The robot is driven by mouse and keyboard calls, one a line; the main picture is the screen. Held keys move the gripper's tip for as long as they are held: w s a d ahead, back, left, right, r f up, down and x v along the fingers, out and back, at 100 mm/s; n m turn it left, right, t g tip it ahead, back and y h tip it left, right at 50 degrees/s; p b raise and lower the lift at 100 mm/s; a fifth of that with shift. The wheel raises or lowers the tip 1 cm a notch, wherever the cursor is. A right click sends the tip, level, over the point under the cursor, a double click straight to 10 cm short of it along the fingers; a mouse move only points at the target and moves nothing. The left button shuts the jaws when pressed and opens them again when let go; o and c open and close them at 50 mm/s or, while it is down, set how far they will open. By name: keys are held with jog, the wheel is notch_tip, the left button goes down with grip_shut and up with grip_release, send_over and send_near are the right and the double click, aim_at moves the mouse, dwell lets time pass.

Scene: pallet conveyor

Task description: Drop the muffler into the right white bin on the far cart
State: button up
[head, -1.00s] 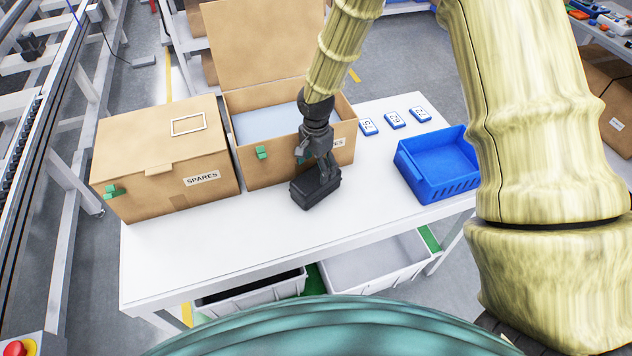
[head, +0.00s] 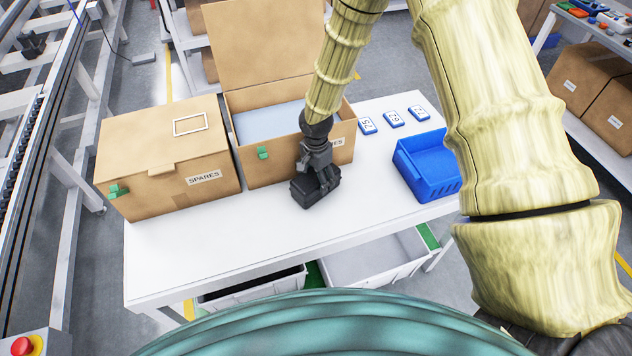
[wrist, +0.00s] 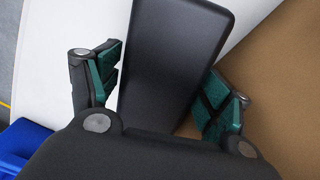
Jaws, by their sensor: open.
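A black block-shaped part, apparently the muffler (head: 308,195), lies on the white table top in front of the open carton. My gripper (head: 323,180) is down at it, with its fingers open. In the wrist view the black part (wrist: 172,60) lies between the two green-padded fingers of my gripper (wrist: 160,85). A gap shows at the right pad; the left pad is very close to the part, and contact there is unclear. A right white bin (head: 365,262) stands below the table top and looks empty. Its front is partly hidden by my body.
A closed SPARES carton (head: 165,160) stands left of the open carton (head: 255,165). A blue bin (head: 428,168) and several number tags (head: 394,119) are on the right. Another white bin (head: 250,288) with a dark inside is low on the left. The table's front strip is clear.

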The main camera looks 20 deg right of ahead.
jog(key=c, duration=1.7)
jog(key=shift+r, duration=0.1)
jog(key=shift+r+b, duration=1.15)
jog(key=shift+r, duration=0.5)
jog(key=s+r+b, duration=0.1)
jog(key=s+b, duration=0.4)
jog(key=s, duration=1.1)
jog(key=shift+d+r, duration=0.25)
jog(key=shift+d, duration=0.2)
